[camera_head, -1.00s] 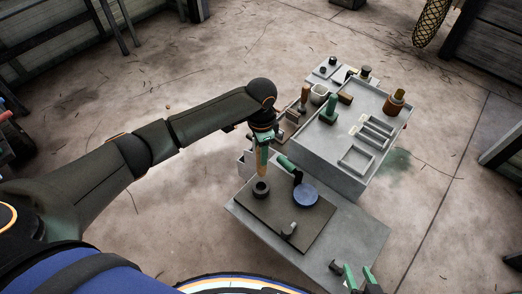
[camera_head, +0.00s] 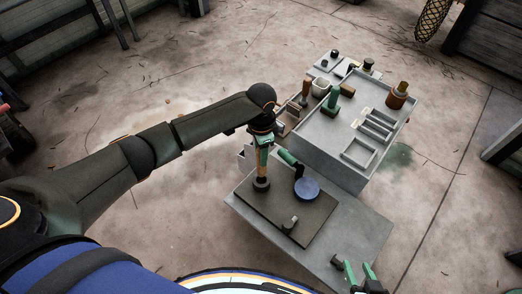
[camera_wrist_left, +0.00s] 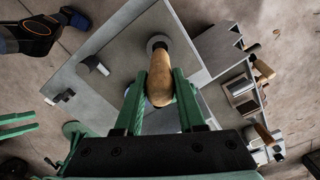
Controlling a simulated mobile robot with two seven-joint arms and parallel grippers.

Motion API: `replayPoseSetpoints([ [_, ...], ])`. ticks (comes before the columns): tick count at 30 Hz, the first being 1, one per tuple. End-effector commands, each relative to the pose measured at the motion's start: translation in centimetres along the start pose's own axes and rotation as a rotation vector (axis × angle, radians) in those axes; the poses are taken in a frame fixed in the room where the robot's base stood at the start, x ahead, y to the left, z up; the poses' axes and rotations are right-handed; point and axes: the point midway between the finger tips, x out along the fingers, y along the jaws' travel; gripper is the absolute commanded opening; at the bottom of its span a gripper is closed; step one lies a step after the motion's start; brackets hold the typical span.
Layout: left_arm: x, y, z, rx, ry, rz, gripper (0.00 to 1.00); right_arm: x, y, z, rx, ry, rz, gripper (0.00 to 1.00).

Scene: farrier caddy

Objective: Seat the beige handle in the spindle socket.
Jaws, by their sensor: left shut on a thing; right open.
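The beige handle (camera_head: 262,171) is upright in my left gripper (camera_head: 263,153), which is shut on it. In the left wrist view the handle (camera_wrist_left: 159,84) lies between the two green fingers. The dark round spindle socket (camera_head: 261,185) stands on the dark mat, directly under the handle. The handle's lower end meets the socket's top in the head view; how deep it sits is hidden. The socket's grey ring also shows beyond the handle in the left wrist view (camera_wrist_left: 157,41). My right gripper (camera_head: 359,274) is open and empty at the table's front right.
Behind is a grey caddy (camera_head: 326,157) holding several items. The table's right part (camera_head: 362,230) is clear.

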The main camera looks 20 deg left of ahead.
Motion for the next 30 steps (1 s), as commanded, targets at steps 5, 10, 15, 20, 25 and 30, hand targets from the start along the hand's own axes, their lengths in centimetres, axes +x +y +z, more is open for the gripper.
replayPoseSetpoints([
  [5, -0.1, 0.0, 0.0, 0.0, 0.001, 0.0, 0.0, 0.0, 0.0, 0.0, 0.0, 0.0, 0.0, 0.5],
  [10, -0.1, 0.0, -0.1, 0.0, 0.001, 0.0, 0.0, 0.0, 0.0, 0.0, 0.0, 0.0, 0.0, 0.5],
  [15, -0.1, 0.0, -0.1, 0.001, 0.001, 0.0, 0.0, 0.0, 0.0, 0.0, 0.0, 0.0, 0.0, 0.5],
  [20, 0.1, 0.0, 0.0, 0.0, 0.001, 0.001, 0.0, 0.0, 0.0, 0.0, 0.0, 0.0, 0.0, 0.5],
  [25, 0.8, 0.1, -0.1, 0.001, 0.001, 0.001, 0.0, 0.2, 0.0, 0.2, 0.0, 0.0, 0.0, 0.5],
  [30, 1.5, 0.1, -0.1, 0.001, 0.001, 0.002, 0.0, 0.3, 0.0, 0.3, 0.0, 0.0, 0.0, 0.5],
])
